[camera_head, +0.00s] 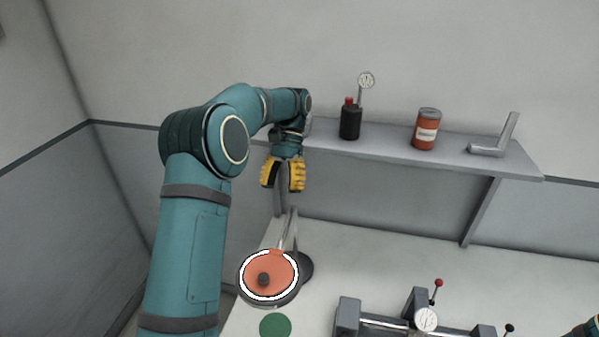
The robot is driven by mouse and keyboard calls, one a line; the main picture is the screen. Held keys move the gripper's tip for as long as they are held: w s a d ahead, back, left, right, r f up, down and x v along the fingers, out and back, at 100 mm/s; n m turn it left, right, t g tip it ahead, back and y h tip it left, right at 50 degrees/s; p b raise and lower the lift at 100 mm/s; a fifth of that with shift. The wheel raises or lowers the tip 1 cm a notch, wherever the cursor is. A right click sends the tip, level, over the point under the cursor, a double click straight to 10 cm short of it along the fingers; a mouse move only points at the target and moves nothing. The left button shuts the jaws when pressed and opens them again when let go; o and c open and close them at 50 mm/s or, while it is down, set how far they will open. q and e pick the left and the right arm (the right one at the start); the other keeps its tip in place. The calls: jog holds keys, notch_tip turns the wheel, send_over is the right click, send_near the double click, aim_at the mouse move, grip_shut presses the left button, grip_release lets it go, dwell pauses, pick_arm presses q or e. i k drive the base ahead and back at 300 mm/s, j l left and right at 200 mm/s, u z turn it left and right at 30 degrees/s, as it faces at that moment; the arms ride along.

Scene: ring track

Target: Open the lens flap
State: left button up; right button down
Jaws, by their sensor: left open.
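A round magnifier lamp head with a white ring (244,290) stands on the bench at the lower middle. An orange lens flap (283,272) lies flat inside the ring and covers the lens. A dark round knob (263,279) sits on the flap, left of its centre. My left gripper (283,188), with yellow fingers, points down above and behind the lamp head, apart from it. It is open and nothing shows between its fingers.
A grey lamp stem (289,230) rises behind the ring. A green disc (275,325) lies in front. A metal fixture (347,316) with a gauge stands at the lower right. A wall shelf (385,141) holds a dark pot, a red can and a metal bracket.

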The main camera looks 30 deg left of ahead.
aim_at(271, 272)
jog(key=k, duration=1)
